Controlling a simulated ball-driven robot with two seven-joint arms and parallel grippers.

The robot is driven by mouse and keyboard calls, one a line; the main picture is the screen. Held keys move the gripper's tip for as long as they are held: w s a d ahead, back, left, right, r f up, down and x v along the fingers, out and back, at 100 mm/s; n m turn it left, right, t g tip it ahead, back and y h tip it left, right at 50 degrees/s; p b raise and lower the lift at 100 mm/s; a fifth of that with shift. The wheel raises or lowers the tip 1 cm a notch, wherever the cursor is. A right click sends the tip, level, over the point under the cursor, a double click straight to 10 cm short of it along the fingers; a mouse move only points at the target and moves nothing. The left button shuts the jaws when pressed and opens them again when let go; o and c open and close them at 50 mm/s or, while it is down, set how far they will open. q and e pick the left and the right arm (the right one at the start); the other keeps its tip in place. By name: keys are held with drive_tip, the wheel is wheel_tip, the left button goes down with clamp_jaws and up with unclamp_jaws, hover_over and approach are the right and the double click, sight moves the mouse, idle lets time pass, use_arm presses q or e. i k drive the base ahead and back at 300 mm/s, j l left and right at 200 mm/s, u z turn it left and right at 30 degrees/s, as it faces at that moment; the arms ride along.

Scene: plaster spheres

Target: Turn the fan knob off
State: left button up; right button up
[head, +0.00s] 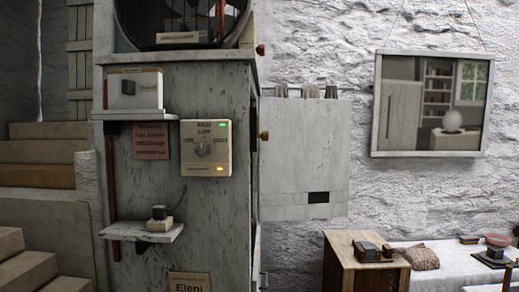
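A cream control panel (219,161) is fixed to the grey weathered cabinet. A round grey knob (202,149) sits in its middle, with small lettering around it that is too blurred to read surely. I cannot tell which mark the knob points at. A green light (222,125) glows at the panel's top and an orange light (220,169) near its lower right. A large dark round fan housing (183,12) is cut off by the top edge; I cannot tell whether it turns. Neither of my grippers is in view.
A shelf (135,116) with a white box (136,89) is left of the panel. A lower shelf (143,232) holds a small block (159,221). A red sign (151,141) hangs beside the panel. Stone steps (30,262) are left; a wooden desk (345,258) is right.

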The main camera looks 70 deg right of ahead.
sight(202, 150)
drive_tip(key=z, duration=1.9)
